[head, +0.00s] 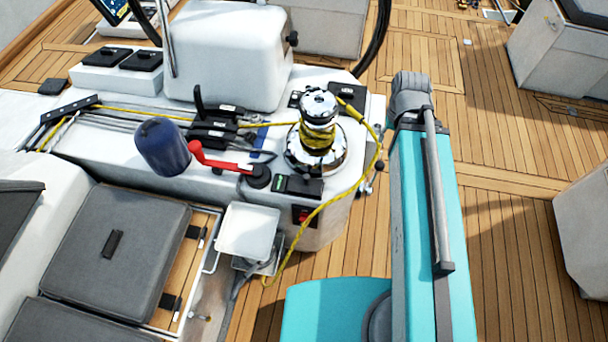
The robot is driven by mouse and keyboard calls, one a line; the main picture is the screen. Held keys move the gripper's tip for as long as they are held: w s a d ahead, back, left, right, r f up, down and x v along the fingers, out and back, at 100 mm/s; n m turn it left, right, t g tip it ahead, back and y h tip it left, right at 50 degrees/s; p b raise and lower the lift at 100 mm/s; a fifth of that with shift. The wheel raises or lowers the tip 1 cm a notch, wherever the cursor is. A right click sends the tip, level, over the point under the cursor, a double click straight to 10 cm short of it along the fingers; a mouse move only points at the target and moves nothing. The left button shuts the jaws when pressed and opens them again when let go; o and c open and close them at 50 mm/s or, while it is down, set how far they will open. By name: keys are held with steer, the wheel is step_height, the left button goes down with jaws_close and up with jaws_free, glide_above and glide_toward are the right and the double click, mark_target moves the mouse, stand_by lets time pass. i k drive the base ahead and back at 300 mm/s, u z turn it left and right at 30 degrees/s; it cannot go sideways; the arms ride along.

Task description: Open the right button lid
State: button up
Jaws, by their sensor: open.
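A pair of small black covers sits on the white cockpit console (335,205), just in front of the chrome winch (318,125). The right cover (307,188) looks dark and lies flat, apparently shut. The left one (280,184) shows a green patch. Both are too small to make out hinges or buttons. My gripper is not visible. My teal arm rises at the right of the picture, beside the console.
A yellow rope (335,197) wraps the winch and hangs down the console's front. Teak deck (510,230) is open at right.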

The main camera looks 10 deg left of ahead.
mark_target(305, 184)
steer(key=k, duration=1.55)
steer(key=u, duration=0.45)
steer(key=i, duration=1)
